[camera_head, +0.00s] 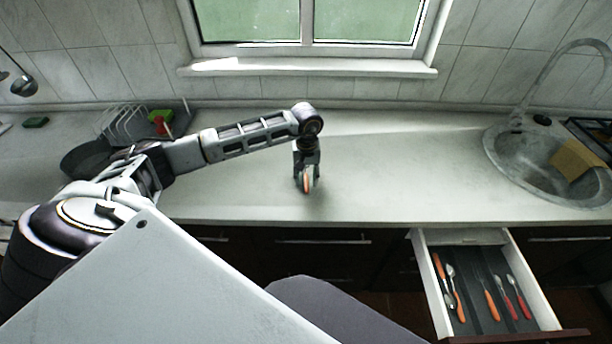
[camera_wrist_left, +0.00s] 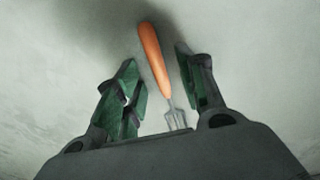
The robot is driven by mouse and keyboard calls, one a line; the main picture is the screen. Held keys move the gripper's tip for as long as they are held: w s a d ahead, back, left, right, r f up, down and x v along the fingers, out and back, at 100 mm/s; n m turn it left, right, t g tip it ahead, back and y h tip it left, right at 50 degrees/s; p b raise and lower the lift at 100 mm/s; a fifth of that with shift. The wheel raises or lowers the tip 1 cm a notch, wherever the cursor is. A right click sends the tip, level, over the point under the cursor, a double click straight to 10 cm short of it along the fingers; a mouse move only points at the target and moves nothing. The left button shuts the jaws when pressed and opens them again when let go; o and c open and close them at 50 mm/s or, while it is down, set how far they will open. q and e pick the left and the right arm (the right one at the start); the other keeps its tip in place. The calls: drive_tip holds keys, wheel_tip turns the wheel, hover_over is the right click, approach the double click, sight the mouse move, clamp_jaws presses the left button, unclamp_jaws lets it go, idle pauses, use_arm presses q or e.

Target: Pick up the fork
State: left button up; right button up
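The fork (camera_wrist_left: 153,58), with an orange handle and metal tines, lies on the pale countertop in the left wrist view. Its handle points away from the wrist and its tines are near the gripper body. My left gripper (camera_wrist_left: 157,62) is open above it, with the fork between its two green-padded fingers and gaps on both sides. In the head view the left gripper (camera_head: 306,178) points down at the middle of the counter, and a bit of the fork's orange handle (camera_head: 307,184) shows between the fingers. My right gripper is not in view.
An open drawer (camera_head: 422,262) at the lower right holds several orange- and red-handled utensils. A sink (camera_head: 497,150) with a tap is at the right. A dark pan (camera_head: 85,158) and a dish rack (camera_head: 125,122) are at the left. The counter around the gripper is clear.

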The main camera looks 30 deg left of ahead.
sight(306, 179)
use_arm(q)
clamp_jaws()
drive_tip(key=shift+r, duration=0.1)
idle(0.3)
wheel_tip(306, 179, up, 10)
drive_tip(key=b, duration=0.1)
idle(0.6)
idle(0.5)
